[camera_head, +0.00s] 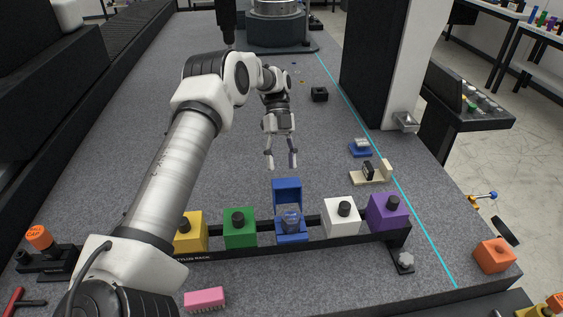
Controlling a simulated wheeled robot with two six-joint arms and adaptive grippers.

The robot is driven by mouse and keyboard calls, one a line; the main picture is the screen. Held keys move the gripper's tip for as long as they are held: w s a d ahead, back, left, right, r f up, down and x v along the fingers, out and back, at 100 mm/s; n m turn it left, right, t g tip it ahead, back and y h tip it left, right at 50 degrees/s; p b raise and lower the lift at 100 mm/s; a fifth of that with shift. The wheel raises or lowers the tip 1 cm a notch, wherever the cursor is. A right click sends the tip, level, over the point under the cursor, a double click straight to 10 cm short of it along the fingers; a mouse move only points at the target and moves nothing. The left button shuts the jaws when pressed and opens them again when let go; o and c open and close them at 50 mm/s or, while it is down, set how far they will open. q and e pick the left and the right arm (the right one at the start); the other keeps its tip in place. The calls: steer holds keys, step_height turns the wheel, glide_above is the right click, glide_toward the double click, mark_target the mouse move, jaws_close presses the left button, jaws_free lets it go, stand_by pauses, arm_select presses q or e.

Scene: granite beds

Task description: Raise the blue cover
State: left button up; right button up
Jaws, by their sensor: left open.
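The blue block (291,238) sits in the middle of a black rack, between a green block and a white block. A blue cover (287,187) stands upright at its back edge, with a recess facing me. A bluish see-through piece (291,218) shows at the top of the blue block. My left gripper (281,165) is open and empty, pointing down just beyond the cover in the picture, its two fingers apart. I see no contact between the fingers and the cover. My right gripper is not in view.
The rack (330,245) also holds yellow (190,233), green (240,232), white (341,218) and purple (388,213) blocks with black knobs. A pink brush-like block (205,299) lies in front. A small blue item (360,148) and a beige stand (371,173) are to the right.

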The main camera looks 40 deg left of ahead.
arm_select(q)
step_height(320, 180, up, 10)
steer(key=shift+f, duration=0.2)
stand_by(0.3)
